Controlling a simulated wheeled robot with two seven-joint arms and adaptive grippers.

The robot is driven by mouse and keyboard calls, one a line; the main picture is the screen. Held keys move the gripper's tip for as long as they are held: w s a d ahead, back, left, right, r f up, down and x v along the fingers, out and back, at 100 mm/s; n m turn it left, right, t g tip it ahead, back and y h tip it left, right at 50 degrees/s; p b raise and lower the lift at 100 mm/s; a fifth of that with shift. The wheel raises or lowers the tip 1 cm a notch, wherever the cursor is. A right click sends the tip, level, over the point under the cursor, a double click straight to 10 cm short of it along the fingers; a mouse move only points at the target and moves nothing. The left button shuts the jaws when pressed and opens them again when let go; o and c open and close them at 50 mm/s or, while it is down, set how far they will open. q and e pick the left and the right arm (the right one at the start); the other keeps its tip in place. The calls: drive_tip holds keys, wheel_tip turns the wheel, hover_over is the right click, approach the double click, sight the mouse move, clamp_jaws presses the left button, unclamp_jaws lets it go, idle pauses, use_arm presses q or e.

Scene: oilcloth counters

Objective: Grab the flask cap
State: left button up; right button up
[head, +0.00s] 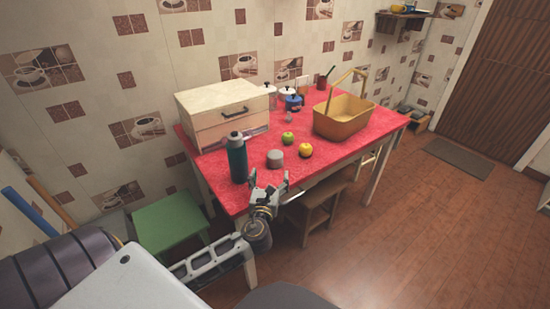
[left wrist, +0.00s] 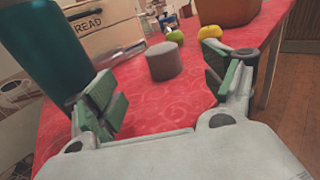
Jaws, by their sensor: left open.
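A short grey cylinder, which looks like the flask cap (head: 275,158), stands on the red table (head: 213,180) near its front edge. It also shows in the left wrist view (left wrist: 163,62), beyond the fingertips and between them. The teal flask (head: 237,160) stands upright to its left, with a grey top. It fills the upper left of the left wrist view (left wrist: 38,50). My left gripper (head: 270,184) is open and empty at the table's front edge, apart from the cap, with its green-padded fingers (left wrist: 165,85) spread. My right gripper is not in view.
A green apple (head: 288,137) and a yellow apple (head: 305,150) lie behind and right of the cap. A stool (head: 318,195) is below the table.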

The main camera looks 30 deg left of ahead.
sight(275, 153)
use_arm(q)
drive_tip(key=shift+x, duration=1.8)
drive_tip(key=shift+b+x, duration=0.35)
drive_tip(key=shift+x, duration=1.75)
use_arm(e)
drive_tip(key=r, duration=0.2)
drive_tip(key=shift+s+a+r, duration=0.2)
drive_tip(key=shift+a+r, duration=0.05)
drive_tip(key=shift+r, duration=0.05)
use_arm(q)
drive_tip(key=shift+w, duration=0.1)
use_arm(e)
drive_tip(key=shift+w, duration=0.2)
use_arm(q)
drive_tip(key=shift+w+a, duration=0.1)
drive_tip(key=shift+w, duration=0.05)
drive_tip(key=shift+b+x, duration=0.35)
drive_tip(key=shift+x, duration=0.65)
drive_tip(key=shift+w+a, duration=0.35)
drive_tip(key=shift+w, duration=0.3)
drive_tip(key=shift+x, duration=0.8)
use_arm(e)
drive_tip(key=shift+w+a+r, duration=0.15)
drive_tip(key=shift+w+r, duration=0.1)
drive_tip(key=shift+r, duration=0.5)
